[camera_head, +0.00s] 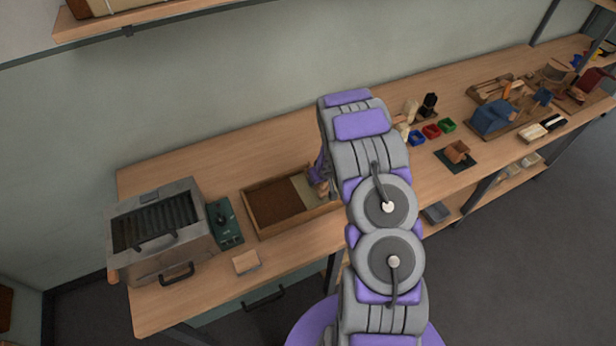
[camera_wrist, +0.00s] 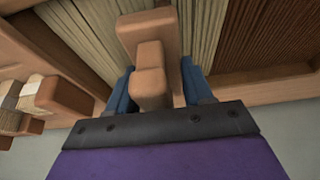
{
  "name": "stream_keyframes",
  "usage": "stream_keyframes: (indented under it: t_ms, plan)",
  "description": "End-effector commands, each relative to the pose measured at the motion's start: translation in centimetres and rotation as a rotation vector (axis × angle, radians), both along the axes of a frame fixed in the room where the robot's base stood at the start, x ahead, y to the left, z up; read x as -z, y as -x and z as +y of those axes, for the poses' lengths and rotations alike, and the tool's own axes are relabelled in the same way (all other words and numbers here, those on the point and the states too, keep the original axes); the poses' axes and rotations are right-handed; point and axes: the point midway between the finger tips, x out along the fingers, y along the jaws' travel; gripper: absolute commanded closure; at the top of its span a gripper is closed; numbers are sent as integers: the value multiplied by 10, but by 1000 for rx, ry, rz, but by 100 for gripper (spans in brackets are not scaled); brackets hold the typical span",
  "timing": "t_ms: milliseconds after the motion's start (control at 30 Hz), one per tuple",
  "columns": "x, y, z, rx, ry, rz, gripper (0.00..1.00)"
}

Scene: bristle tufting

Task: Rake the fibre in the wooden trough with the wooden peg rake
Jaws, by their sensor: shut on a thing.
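The wooden trough (camera_head: 297,223) lies on the bench, left of my arm. Dark brown fibre (camera_head: 275,203) fills its left part, and a paler area (camera_head: 304,186) shows at its right end. In the wrist view, pale ridged strands (camera_wrist: 199,30) lie beside brown ridged fibre (camera_wrist: 258,35). My gripper (camera_wrist: 158,85) is shut on the wooden peg rake (camera_wrist: 148,55), with blue fingers on both sides of it. The rake is over the pale strands; its pegs are hidden, so contact cannot be told. In the head view my arm mostly hides the gripper and rake.
A grey metal box with a grille (camera_head: 160,230) and a green device (camera_head: 224,222) stand left of the trough. A small wooden block (camera_head: 246,262) lies at the front edge. Coloured bins (camera_head: 431,131) and wooden fixtures (camera_head: 495,115) stand to the right. A shelf (camera_head: 150,14) hangs above.

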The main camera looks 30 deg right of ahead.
Motion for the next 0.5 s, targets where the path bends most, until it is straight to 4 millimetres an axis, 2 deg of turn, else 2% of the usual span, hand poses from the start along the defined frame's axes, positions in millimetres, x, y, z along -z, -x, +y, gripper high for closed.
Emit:
stream_keyframes:
  t_ms: [33,200,500]
  plan:
    - [-5,1,-6,3,-3,2,97]
    - [-5,1,-25,2,-2,1,97]
    - [-6,0,-48,1,-2,0,97]
